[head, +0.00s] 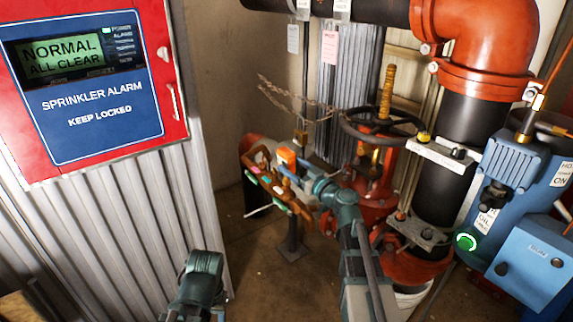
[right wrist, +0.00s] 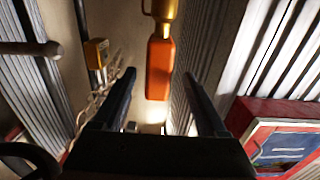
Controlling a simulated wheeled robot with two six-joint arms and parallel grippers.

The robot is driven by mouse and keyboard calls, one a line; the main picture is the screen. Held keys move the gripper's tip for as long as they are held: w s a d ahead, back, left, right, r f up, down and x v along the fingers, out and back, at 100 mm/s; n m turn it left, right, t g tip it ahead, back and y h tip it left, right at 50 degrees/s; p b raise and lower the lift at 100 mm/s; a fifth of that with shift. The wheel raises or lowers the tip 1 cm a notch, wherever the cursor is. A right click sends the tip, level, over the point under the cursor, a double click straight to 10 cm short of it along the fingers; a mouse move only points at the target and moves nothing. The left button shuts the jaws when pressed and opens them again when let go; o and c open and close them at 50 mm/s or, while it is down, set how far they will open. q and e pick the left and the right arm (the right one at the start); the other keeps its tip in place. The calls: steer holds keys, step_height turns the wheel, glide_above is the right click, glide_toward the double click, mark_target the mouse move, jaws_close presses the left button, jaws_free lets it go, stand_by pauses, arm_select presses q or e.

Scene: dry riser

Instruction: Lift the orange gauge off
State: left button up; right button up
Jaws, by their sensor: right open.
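The orange gauge (head: 287,156) is a small orange block at the back of the brass and red pipe fittings, left of the handwheel valve. In the right wrist view the orange gauge (right wrist: 159,70) hangs below a brass fitting. My right gripper (head: 297,172) is beside it, partly hidden by its own wrist. In the right wrist view its two dark fingers (right wrist: 160,76) stand apart, with the gauge showing between their tips; I cannot tell whether either finger touches it. Of my left arm only a teal joint shows at the bottom; its gripper is out of sight.
A brass padlock (head: 300,136) and chain (head: 290,103) hang just above the gauge. The black handwheel (head: 380,124) and red valve are to its right. The sprinkler alarm panel (head: 95,85) is on the left; a blue pump unit (head: 512,160) is on the right.

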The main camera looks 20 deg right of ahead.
mark_target(286, 159)
steer(key=x, duration=0.4)
steer(key=shift+w+r, duration=0.2)
steer(key=shift+w, duration=0.05)
steer(key=shift+s, duration=0.1)
jaws_close()
